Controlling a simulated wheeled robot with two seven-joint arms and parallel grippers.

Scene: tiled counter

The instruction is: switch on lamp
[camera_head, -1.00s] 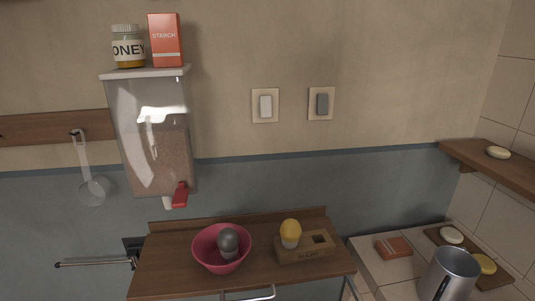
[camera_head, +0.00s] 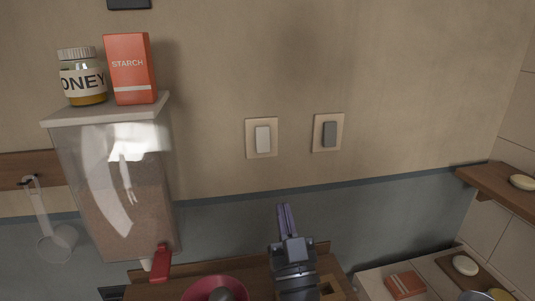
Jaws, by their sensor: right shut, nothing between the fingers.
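Two wall switches show in the head view. The left one is a white rocker switch (camera_head: 262,139) on a beige plate. The right one is a grey rocker switch (camera_head: 329,134) on a similar plate. My right gripper (camera_head: 285,208) is shut and empty, its fingers pointing up, below the two switches and apart from them in the picture. No lit lamp can be made out. My left gripper is not in view.
A clear dispenser (camera_head: 115,185) with a red lever (camera_head: 161,263) hangs at left, bearing a honey jar (camera_head: 82,78) and a starch box (camera_head: 130,68). A pink bowl (camera_head: 192,293) sits below. A wooden shelf (camera_head: 497,187) juts out at right. The wall around the switches is clear.

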